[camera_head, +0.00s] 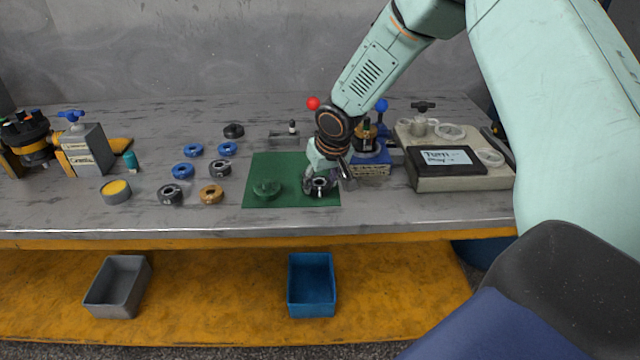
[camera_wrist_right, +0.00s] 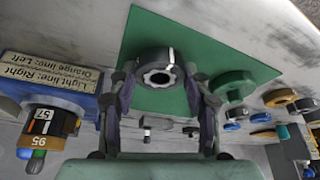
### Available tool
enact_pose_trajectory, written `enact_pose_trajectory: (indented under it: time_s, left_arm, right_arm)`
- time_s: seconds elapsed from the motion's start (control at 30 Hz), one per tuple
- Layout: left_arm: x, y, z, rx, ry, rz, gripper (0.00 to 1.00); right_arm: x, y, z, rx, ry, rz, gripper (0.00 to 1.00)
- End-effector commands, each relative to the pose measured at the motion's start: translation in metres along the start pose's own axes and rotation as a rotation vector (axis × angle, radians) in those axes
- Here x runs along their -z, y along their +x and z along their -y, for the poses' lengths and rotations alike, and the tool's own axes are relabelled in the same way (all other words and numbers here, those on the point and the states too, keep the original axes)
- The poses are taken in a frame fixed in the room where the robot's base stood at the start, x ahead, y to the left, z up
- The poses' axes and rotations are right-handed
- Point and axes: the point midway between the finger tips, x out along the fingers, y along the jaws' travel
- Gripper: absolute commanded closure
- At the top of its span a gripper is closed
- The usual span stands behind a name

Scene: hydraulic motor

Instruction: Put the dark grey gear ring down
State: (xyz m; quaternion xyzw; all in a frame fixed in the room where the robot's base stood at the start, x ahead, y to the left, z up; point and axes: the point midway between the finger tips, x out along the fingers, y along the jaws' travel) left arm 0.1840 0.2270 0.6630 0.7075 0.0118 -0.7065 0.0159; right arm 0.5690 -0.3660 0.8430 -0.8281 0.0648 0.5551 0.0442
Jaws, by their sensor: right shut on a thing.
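The dark grey gear ring (camera_head: 320,188) is at the right part of the green mat, low over it or on it; I cannot tell if it touches. In the right wrist view the ring (camera_wrist_right: 157,72) shows its toothed hole and sits between the two fingers. My right gripper (camera_head: 320,181) is shut on the ring, reaching down from above; in the wrist view its fingers (camera_wrist_right: 160,78) flank the ring. The green mat (camera_head: 290,162) lies on the table. My left gripper is not in view.
A dark green round part (camera_head: 267,188) lies on the mat left of the ring. Several blue, dark and orange rings (camera_head: 211,194) lie further left. A blue-based fixture (camera_head: 371,165) and a tray with a sign (camera_head: 465,183) stand at right. Bins (camera_head: 312,284) are below.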

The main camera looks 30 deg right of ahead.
Motion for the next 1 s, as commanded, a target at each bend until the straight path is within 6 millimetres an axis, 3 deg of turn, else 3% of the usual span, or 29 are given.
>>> enact_pose_trajectory:
  time_s: [0.43, 0.47, 0.7, 1.0]
  left_arm:
    - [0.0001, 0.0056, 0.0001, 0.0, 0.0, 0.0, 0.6]
    - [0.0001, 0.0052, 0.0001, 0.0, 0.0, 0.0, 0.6]
    - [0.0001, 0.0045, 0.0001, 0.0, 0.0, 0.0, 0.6]
    - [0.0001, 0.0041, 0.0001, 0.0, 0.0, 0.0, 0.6]
  right_arm:
    - [-0.0022, 0.0078, 0.0017, 0.001, -0.001, -0.004, 0.97]
    - [-0.0029, 0.0078, 0.0016, 0.0, -0.001, -0.002, 0.5]
    - [-0.0026, 0.007, 0.0015, 0.0, -0.001, -0.002, 0.3]
    - [-0.0023, 0.0066, 0.0015, 0.0, 0.0, -0.002, 0.29]
